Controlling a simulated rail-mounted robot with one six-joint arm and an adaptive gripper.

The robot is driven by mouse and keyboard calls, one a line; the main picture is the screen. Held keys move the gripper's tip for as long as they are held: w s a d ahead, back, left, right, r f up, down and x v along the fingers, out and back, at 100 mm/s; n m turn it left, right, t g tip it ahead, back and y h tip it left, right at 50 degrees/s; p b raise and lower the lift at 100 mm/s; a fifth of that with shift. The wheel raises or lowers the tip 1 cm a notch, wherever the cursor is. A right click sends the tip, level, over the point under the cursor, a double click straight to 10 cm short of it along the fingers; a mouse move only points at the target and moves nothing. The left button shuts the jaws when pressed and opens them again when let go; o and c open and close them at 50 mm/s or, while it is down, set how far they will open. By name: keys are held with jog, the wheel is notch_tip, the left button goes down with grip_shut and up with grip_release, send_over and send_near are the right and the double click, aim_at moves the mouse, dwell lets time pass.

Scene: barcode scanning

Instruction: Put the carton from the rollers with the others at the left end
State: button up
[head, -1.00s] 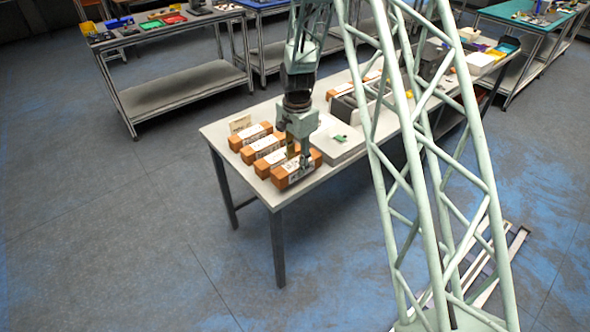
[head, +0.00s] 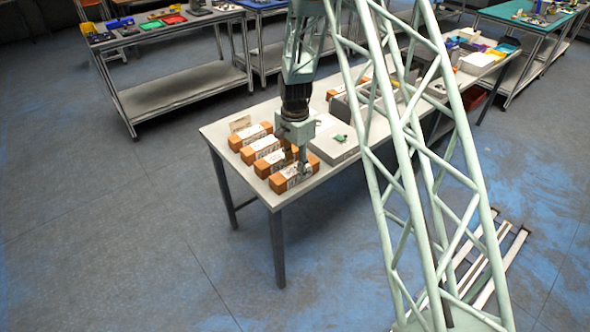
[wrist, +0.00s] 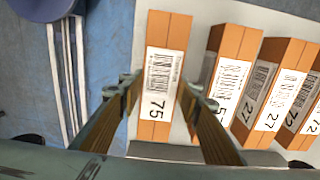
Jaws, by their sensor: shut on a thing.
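My gripper (head: 298,168) is shut on an orange-brown carton (wrist: 152,120) with a white barcode label reading 75. In the wrist view, one finger lies along each long side of it. In the head view this carton (head: 282,184) is at the near left corner of the table, at the front end of a row of similar labelled cartons. The others (head: 267,144) lie behind it, roughly parallel; they also show to its right in the wrist view (wrist: 232,75). A narrow gap shows beside the held carton. I cannot tell for certain whether its underside touches the tabletop.
A pale flat box (head: 335,146) with a green piece on top stands right of the row. A small tan card (head: 240,123) stands behind the cartons. The table's left edge is close to the row.

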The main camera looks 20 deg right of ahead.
aim_at(295, 168)
jog(key=shift+f, duration=0.1)
jog(key=o, duration=1.1)
jog(key=shift+r+p, duration=0.6)
jog(key=shift+r, duration=5.55)
